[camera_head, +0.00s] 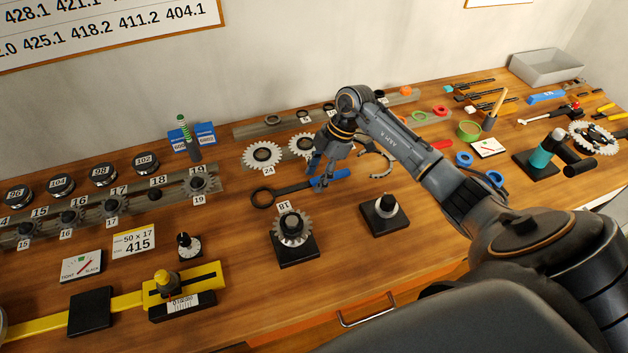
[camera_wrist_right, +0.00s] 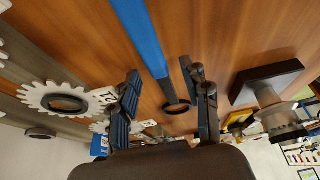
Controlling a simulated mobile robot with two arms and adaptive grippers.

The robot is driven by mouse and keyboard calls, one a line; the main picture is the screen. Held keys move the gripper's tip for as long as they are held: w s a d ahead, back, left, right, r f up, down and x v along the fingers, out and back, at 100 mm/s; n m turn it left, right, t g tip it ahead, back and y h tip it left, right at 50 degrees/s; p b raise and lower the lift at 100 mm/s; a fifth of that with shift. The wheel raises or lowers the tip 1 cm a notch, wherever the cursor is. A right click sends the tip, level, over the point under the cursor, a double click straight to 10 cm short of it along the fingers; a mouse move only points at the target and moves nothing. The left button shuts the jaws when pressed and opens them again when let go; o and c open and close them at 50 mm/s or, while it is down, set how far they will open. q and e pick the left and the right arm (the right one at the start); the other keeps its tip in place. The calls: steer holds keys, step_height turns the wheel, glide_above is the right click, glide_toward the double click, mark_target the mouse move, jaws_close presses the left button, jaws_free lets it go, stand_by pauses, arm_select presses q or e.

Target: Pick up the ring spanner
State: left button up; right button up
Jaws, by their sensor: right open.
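The ring spanner (camera_head: 290,189) lies on the wooden bench, with a dark ring at its left end and a blue grip toward the right. My right gripper (camera_head: 318,179) is pointed down at the blue grip and partly covers it. In the right wrist view the spanner's blue handle (camera_wrist_right: 145,38) runs between the two open fingers of the gripper (camera_wrist_right: 165,78), with its dark ring further down the picture. I cannot tell whether the fingers touch it. My left gripper is not in view.
A white sprocket (camera_head: 262,156) lies behind the spanner. Bare wood surrounds the spanner's ring.

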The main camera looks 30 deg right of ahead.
steer(key=shift+f, duration=0.1)
steer(key=shift+c, duration=0.9)
jaws_close()
